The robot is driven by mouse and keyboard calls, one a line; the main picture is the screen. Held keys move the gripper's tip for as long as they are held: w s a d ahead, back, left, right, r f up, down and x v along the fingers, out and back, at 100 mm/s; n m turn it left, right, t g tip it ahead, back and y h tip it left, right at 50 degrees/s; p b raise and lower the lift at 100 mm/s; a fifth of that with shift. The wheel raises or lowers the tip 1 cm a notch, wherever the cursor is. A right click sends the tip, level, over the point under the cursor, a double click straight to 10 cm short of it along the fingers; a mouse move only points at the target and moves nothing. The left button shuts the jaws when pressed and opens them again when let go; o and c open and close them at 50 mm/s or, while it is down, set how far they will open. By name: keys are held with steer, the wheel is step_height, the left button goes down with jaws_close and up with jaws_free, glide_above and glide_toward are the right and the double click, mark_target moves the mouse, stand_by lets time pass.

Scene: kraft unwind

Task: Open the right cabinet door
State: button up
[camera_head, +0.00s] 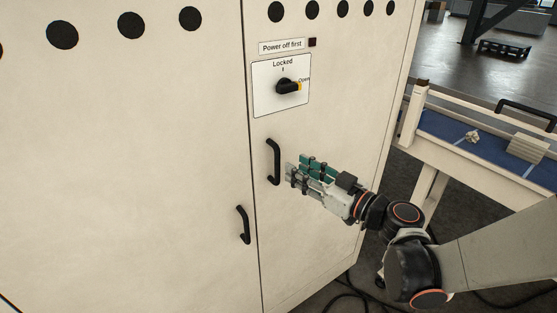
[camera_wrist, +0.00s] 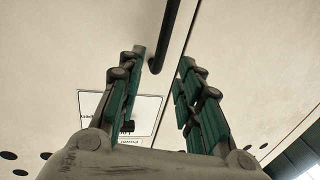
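The right cabinet door (camera_head: 330,130) is cream and appears shut, flush with the left door at the seam. Its black bar handle (camera_head: 274,162) stands upright beside the seam. My gripper (camera_head: 289,170) is just right of this handle, fingers pointing at it. In the wrist view the gripper (camera_wrist: 162,57) is open, its green-padded fingers apart, with the end of the handle (camera_wrist: 167,38) showing between and beyond the fingertips. I cannot tell whether they touch.
The left door (camera_head: 130,150) has its own black handle (camera_head: 244,225), lower and left of the seam. A conveyor-like table (camera_head: 470,150) with a blue top stands at the right, behind my arm. Dark cables (camera_head: 350,290) lie on the floor below.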

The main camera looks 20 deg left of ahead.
mark_target(279, 159)
steer(key=b+x, duration=0.1)
steer(key=x, duration=0.7)
steer(key=shift+a, duration=0.1)
jaws_close()
